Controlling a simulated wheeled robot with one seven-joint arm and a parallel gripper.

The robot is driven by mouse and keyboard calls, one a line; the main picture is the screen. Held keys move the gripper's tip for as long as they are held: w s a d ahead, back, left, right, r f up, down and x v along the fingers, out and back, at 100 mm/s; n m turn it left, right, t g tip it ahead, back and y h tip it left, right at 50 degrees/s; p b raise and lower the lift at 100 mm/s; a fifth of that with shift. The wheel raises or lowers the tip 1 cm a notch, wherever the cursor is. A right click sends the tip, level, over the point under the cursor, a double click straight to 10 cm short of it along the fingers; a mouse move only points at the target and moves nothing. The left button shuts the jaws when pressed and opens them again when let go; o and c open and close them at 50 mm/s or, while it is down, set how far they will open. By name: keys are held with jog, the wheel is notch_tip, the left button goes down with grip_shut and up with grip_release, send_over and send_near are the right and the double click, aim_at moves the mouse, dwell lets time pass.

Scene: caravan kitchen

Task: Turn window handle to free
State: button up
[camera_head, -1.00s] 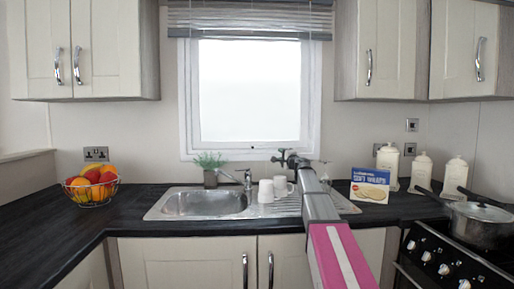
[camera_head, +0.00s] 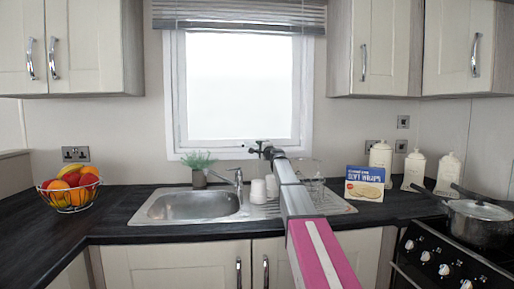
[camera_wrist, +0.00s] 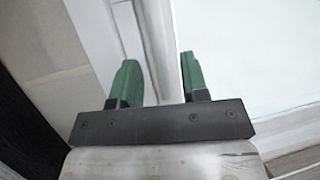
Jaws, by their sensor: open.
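The white-framed window (camera_head: 238,90) fills the middle of the back wall in the head view, its pane closed in the frame. My gripper (camera_head: 255,148) is in front of the window's lower frame, right of centre, and hides part of it. In the wrist view my gripper (camera_wrist: 160,62) is open, with its green fingers apart. A pale frame strip (camera_wrist: 158,40) shows between the fingers, and bright glass (camera_wrist: 250,50) lies to the right. I cannot tell whether the fingers touch the frame. I cannot make out the window handle in either view.
Below the window are a sink (camera_head: 190,206), a tap (camera_head: 237,180), a green plant (camera_head: 199,165) and white mugs (camera_head: 265,188). A fruit bowl (camera_head: 69,192) stands left. A box (camera_head: 366,184), canisters (camera_head: 414,168) and a pot on the hob (camera_head: 478,222) stand right.

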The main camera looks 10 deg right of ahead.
jog(key=shift+x, duration=1.35)
jog(key=shift+c, duration=0.3)
grip_shut()
